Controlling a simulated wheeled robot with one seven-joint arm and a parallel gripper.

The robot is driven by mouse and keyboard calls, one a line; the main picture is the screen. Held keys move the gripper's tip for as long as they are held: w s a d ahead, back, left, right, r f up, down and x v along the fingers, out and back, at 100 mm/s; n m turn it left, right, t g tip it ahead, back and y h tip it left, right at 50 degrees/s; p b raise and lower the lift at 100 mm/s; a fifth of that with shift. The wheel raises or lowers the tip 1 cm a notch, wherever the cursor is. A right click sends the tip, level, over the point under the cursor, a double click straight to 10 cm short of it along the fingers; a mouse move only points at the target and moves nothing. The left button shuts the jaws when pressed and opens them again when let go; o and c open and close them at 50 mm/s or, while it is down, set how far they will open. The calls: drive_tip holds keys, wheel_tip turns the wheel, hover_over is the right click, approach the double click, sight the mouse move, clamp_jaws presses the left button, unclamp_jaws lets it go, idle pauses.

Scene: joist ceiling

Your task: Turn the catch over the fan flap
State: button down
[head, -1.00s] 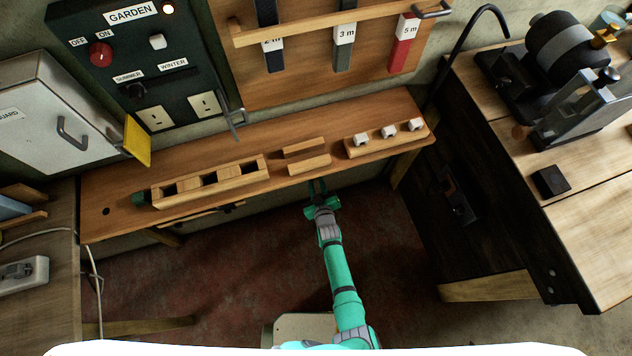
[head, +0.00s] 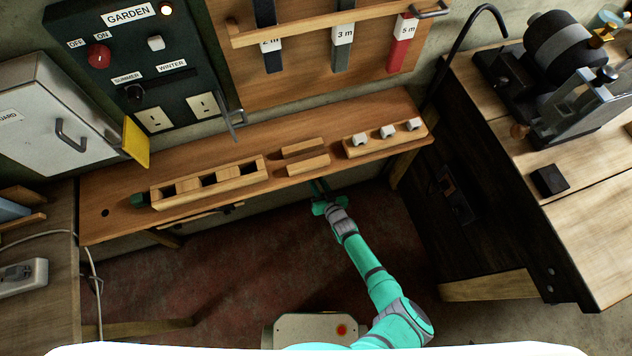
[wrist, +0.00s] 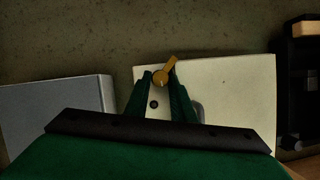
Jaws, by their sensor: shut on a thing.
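In the wrist view, a brass-yellow catch (wrist: 166,71) sits at the top edge of a cream panel (wrist: 235,98), which looks like the fan flap. The catch is tilted, its long end pointing up and to the right. My gripper (wrist: 161,80) is shut on the catch, with a dark green finger on either side. The lower part of the panel is hidden behind my gripper. In the head view, my gripper (head: 322,190) is under the front edge of the wooden shelf; the catch and flap are hidden there.
The wooden shelf (head: 225,150) above my gripper carries wooden blocks and a slotted holder (head: 210,182). In the wrist view, a grey box (wrist: 58,108) is at the left and a dark fixture (wrist: 297,95) at the right. A dark bench (head: 455,230) stands at the right; floor below is open.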

drive_tip(key=m+y, duration=0.2)
drive_tip(key=m, duration=0.1)
drive_tip(key=shift+d+f, duration=0.15)
drive_tip(key=shift+d, duration=0.05)
drive_tip(key=shift+d+f+m+y, duration=0.1)
drive_tip(key=shift+m+y, duration=0.45)
drive_tip(key=shift+m, duration=0.45)
drive_tip(key=shift+d+f+m+y, duration=0.1)
drive_tip(key=shift+m+y, duration=0.45)
drive_tip(key=shift+m, duration=0.45)
drive_tip(key=c, duration=1.5)
unclamp_jaws()
drive_tip(key=shift+s+d+r, duration=0.2)
drive_tip(key=shift+s+d, duration=0.25)
drive_tip(key=shift+d, duration=0.05)
drive_tip(key=shift+v, duration=4.65)
drive_tip(key=shift+s+a+f, duration=0.1)
drive_tip(key=shift+f, duration=0.05)
